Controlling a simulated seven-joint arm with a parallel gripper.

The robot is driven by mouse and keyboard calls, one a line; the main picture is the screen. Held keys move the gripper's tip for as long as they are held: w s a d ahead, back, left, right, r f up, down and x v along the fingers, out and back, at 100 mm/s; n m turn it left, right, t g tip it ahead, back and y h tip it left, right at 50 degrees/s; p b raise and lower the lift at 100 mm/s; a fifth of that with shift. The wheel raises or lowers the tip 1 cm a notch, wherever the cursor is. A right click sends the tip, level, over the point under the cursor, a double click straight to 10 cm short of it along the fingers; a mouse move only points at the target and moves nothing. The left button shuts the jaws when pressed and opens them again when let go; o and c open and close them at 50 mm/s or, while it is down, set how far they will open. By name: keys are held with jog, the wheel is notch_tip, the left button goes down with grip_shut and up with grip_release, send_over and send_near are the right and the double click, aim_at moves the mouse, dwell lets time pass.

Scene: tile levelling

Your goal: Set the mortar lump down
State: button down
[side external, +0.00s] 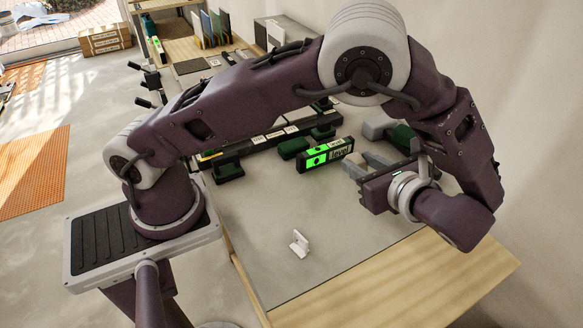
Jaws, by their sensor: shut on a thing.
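My gripper (362,167) is at the right of the work surface, its dark purple hand turned toward the back left. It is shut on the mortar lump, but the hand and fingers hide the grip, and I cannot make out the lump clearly. I cannot tell whether the lump touches the surface. Grey shapes lie around the fingertips, and I cannot separate them well from the fingers. A green-and-black level (326,154) marked "level" stands just left of the gripper.
A small white clip-like piece (299,243) lies on the bare grey surface (330,260) in front. Dark green blocks (294,148) and a long dark bar (262,141) lie behind the level. A grey block (378,127) is behind the gripper. The front middle is mostly clear.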

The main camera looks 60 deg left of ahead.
jog(key=s+a, duration=0.3)
jog(key=a, duration=0.8)
send_over(265, 169)
jog(key=shift+n+g, duration=0.3)
jog(key=shift+g, duration=0.1)
notch_tip(265, 169, down, 10)
jog(key=shift+r, duration=0.25)
jog(key=shift+f, duration=0.15)
jog(key=c, duration=1)
grip_release()
jog(key=shift+f, duration=0.1)
jog(key=shift+c, duration=0.2)
